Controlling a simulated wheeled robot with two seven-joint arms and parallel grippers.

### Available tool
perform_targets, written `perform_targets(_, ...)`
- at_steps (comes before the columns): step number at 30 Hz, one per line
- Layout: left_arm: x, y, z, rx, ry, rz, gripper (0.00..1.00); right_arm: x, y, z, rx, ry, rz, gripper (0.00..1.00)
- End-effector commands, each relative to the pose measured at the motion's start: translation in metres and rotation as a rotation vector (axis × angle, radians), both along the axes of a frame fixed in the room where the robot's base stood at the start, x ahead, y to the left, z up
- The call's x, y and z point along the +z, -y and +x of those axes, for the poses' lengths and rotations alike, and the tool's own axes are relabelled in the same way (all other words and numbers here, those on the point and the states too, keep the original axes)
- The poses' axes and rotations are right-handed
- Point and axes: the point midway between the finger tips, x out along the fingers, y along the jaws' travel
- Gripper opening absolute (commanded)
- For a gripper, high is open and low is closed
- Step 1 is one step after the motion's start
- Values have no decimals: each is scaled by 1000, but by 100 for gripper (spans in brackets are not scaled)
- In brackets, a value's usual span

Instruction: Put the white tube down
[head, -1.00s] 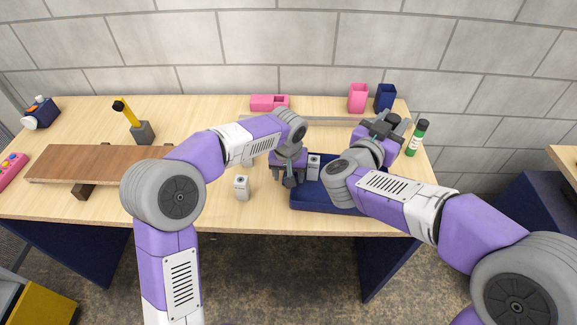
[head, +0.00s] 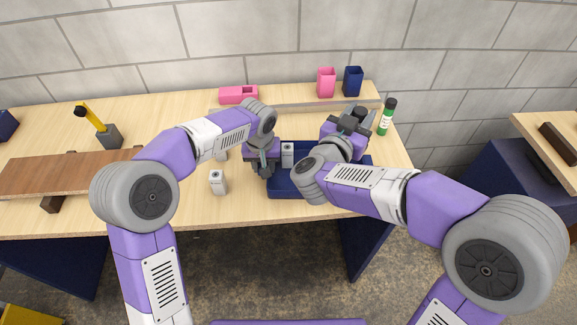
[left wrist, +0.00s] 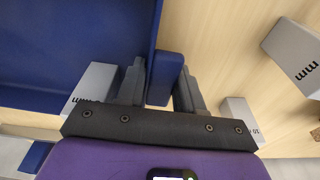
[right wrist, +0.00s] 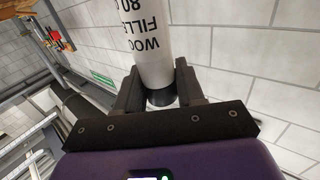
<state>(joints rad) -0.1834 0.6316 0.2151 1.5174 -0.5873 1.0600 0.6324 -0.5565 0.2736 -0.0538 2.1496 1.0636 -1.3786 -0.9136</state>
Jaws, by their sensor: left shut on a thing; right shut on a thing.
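The white tube (right wrist: 155,40) with dark lettering is between the fingers of my right gripper (right wrist: 160,95), which is shut on it near its dark end. In the head view my right gripper (head: 357,118) is above the back right of the table, and I cannot make out the tube there. My left gripper (head: 262,165) is at the left side of the blue tray (head: 290,188). In the left wrist view my left gripper (left wrist: 160,88) is shut on a blue tab (left wrist: 165,70) beside the tray wall.
A pink cup (head: 326,82) and a dark blue cup (head: 353,81) stand at the back. A grey box (head: 288,154) is at the tray; another (head: 218,182) stands left of it. A brown board (head: 65,173) lies left.

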Motion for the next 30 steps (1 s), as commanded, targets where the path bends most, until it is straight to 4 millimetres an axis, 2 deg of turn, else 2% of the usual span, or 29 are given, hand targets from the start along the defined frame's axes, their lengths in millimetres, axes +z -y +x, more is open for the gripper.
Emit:
perform_targets(4, 1, 0, 0, 0, 1, 0, 0, -17, 0, -12, -13, -2, -5, 0)
perform_targets(10, 1, 0, 0, 0, 1, -1, 0, -55, 0, -12, -15, -4, -5, 0)
perform_targets(17, 1, 0, 0, 1, 2, -1, 0, -79, 0, -12, -15, -1, -3, 0)
perform_targets(21, 1, 0, 0, 0, 2, -1, 0, -100, 0, -12, -15, -2, -3, 0)
perform_targets(24, 1, 0, 0, 0, 2, -1, 0, -108, 0, -12, -14, 0, -1, 0)
perform_targets(30, 1, 0, 0, 1, 2, -1, 0, -109, 0, -12, -14, 4, 0, 0)
